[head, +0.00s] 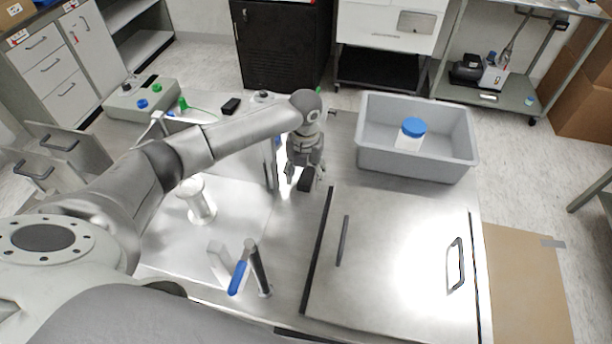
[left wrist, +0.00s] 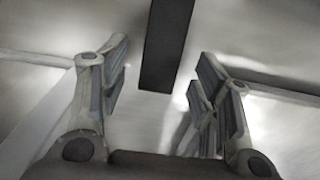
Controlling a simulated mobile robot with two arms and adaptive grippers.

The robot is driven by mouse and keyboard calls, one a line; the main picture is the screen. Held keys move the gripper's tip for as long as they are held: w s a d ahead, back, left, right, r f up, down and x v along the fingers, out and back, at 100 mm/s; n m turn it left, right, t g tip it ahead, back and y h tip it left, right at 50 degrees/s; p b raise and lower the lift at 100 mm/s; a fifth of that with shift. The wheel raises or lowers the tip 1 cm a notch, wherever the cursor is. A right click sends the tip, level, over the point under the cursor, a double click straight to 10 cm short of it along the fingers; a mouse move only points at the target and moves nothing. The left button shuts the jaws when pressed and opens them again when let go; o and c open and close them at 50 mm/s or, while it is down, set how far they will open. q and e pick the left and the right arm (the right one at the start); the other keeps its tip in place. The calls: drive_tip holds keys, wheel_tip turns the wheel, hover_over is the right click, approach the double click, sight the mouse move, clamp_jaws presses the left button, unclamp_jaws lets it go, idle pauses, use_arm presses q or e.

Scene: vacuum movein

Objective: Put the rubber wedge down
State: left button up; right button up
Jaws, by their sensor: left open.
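The rubber wedge is a small black block (head: 305,184) on the steel worktop (head: 288,232), just below my left gripper. In the left wrist view the wedge (left wrist: 166,45) is a dark bar with its near end between the two fingers. My left gripper (head: 305,178) points down at the worktop. Its fingers (left wrist: 162,85) stand apart, with a visible gap on each side of the wedge. The wedge's far end runs out of the top of the left wrist view. My right gripper is not in view.
A grey bin (head: 372,157) holding a blue-lidded jar (head: 411,134) stands at the back right. A steel lid with handles (head: 395,275) lies to the right. A blue-handled lever (head: 240,275) stands near the front. A small black box (head: 231,105) lies behind my left arm.

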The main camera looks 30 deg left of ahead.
use_arm(q)
drive_tip(key=shift+f, duration=0.8)
drive_tip(key=shift+c, duration=0.5)
drive_tip(key=shift+c, duration=1.2)
drive_tip(key=c, duration=0.9)
drive_tip(key=shift+o, duration=0.2)
drive_tip(key=shift+w+r, duration=0.1)
